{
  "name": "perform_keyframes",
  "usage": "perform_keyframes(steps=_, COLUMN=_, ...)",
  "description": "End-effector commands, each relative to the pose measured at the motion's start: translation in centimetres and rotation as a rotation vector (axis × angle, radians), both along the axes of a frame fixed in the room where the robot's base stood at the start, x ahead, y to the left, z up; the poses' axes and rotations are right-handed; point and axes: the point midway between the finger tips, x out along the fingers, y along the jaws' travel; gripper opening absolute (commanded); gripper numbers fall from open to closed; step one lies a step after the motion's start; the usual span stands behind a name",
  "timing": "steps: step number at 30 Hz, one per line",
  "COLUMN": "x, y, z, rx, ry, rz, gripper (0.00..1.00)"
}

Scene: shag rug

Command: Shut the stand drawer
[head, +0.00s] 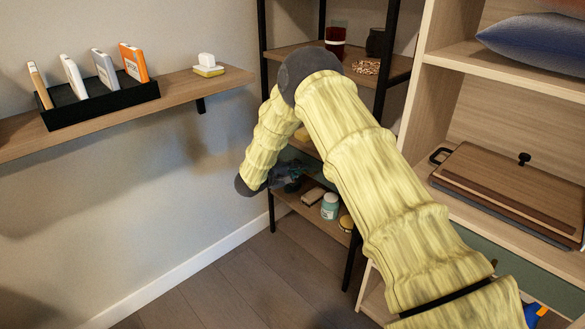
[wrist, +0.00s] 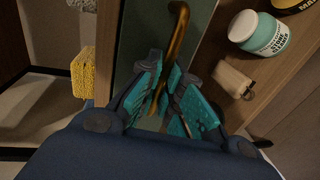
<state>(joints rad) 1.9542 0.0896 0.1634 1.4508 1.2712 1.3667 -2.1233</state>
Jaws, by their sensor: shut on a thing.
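My gripper (wrist: 163,98) is shut on the brass bar handle (wrist: 179,35) of the stand drawer in the wrist view. The handle passes between the teal finger pads. The drawer's grey-green front (wrist: 147,28) shows behind the fingers. In the head view my gripper (head: 287,180) is small and dark at the black-framed stand, beside a narrow visible strip of the drawer (head: 292,155). My arm covers most of the drawer there. How far the drawer stands out is hard to tell.
A teal-labelled jar (head: 330,206) and a small block (head: 312,197) stand on the shelf below the drawer. A yellow sponge (wrist: 84,74) is left of it in the wrist view. A wall shelf (head: 180,96) is at left, a wooden cabinet (head: 430,120) at right. The floor (head: 240,285) ahead is clear.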

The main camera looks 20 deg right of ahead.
Motion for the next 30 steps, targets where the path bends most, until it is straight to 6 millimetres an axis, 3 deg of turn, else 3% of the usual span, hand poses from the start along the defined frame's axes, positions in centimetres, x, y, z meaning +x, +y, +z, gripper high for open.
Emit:
perform_keyframes(steps=10, x=0.23, y=-0.87, z=0.11, rx=-0.003, ry=-0.002, rz=-0.001, gripper=0.0)
perform_keyframes(steps=12, x=0.22, y=-0.91, z=0.13, rx=-0.002, ry=-0.003, rz=-0.001, gripper=0.17)
perform_keyframes(steps=15, x=0.21, y=-0.86, z=0.1, rx=-0.003, ry=-0.002, rz=-0.001, gripper=0.3)
perform_keyframes(steps=30, x=0.1, y=-0.19, z=0.15, rx=-0.001, ry=-0.001, rz=0.001, gripper=0.3)
